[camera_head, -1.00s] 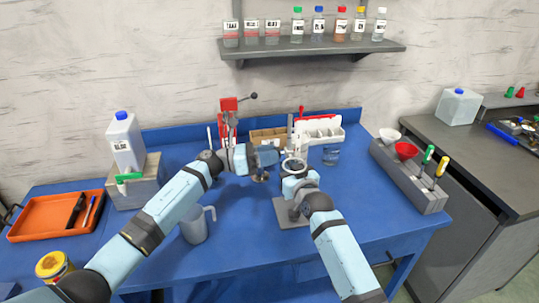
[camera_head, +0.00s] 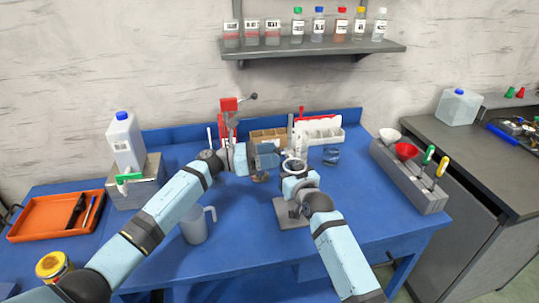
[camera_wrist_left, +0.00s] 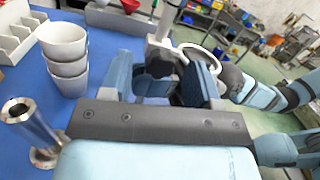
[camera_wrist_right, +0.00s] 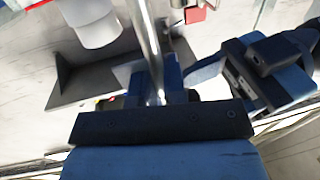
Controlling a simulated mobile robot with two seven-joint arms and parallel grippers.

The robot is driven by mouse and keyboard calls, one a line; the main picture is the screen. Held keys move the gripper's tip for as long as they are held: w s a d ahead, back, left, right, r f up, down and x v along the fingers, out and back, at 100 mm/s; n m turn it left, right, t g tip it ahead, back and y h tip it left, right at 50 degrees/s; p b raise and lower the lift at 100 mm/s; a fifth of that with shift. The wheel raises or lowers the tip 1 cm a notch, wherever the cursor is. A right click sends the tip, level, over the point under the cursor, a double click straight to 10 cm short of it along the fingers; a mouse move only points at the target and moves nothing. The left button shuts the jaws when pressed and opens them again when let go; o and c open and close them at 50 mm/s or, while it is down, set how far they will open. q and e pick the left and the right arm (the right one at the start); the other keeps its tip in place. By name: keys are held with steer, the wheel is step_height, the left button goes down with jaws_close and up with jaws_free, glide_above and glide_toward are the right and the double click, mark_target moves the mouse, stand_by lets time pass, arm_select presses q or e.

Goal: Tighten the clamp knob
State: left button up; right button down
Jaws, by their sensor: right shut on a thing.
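The stand has an upright metal rod (camera_head: 290,128) and a flat grey base plate (camera_head: 290,214); a pale ring (camera_head: 303,165) sits out from the rod, and shows in the left wrist view (camera_wrist_left: 212,56). My right gripper (camera_wrist_right: 160,78) is shut on the rod (camera_wrist_right: 148,35). My left gripper (camera_head: 272,153) is beside the rod at its left, its blue fingers apart. In the left wrist view a dark clamp part (camera_wrist_left: 158,68), probably the knob, shows between these fingers (camera_wrist_left: 162,82). I cannot tell whether they touch it. The arms hide much of the clamp.
A grey jug (camera_head: 196,226) stands in front of my left forearm. A small brass-coloured piece (camera_head: 260,177) is below my left gripper. The table's front right is clear.

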arm_select(q)
steer(key=v, duration=0.7)
steer(key=shift+a, duration=0.25)
steer(key=shift+s, duration=0.1)
arm_select(e)
steer(key=c, duration=1.1)
jaws_free()
